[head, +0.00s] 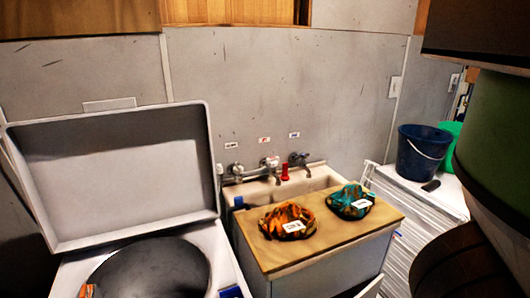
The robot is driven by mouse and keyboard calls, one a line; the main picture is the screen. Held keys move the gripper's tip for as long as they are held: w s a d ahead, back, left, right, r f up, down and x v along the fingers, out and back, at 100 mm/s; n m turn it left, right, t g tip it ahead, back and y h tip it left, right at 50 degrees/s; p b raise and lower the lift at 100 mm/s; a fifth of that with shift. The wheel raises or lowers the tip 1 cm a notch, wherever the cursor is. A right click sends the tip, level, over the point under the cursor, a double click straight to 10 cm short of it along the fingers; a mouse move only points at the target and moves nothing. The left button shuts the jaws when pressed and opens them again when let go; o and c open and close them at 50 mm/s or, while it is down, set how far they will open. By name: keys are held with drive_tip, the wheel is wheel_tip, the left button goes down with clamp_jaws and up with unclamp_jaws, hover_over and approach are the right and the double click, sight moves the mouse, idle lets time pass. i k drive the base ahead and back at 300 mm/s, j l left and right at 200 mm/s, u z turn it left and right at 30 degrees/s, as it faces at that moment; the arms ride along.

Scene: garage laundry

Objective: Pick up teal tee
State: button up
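The teal tee (338,205) is a crumpled teal and dark bundle with a white label. It lies on the right part of the wooden board (373,228) in front of the sink. A similar orange and dark bundle (272,222), also with a white label, lies to its left on the same board, a small gap apart. My gripper is not visible in the head view. Large green and dark parts at the right edge look like my arm, and they stand apart from the teal tee.
A top-loading washer with its lid (115,170) raised stands at the left, its round drum (150,275) open. The sink (315,180) with taps is behind the board.

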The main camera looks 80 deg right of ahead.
sight(351, 203)
drive_tip(key=z, duration=2.2)
